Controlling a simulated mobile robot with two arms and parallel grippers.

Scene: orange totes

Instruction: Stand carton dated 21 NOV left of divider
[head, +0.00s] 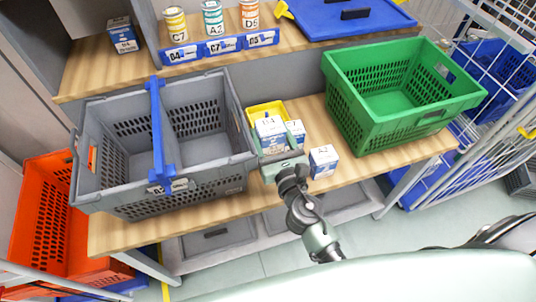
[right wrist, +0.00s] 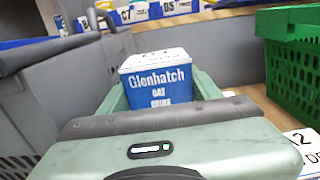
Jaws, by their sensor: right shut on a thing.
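My right gripper (head: 279,163) is shut on a white-and-blue carton (head: 271,133) at the yellow tray. In the right wrist view the held carton (right wrist: 157,82) reads "Glenhatch oat drink" and is upright between the fingers. Its date is not readable. A second carton (head: 296,130) stands just right of it, mostly hidden. A third carton (head: 323,161) stands on the bench to the right of the gripper; its top label is partly legible in the right wrist view (right wrist: 304,141). The blue divider (head: 157,130) splits the grey tote (head: 215,181) into left and right compartments, both empty. My left gripper is not in view.
The yellow tray (head: 263,108) is between the grey tote and a green crate (head: 395,130). A shelf behind holds several cans (head: 212,18), a small carton (head: 123,36) and a blue lid (head: 340,18). An orange tote (head: 40,220) is below left.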

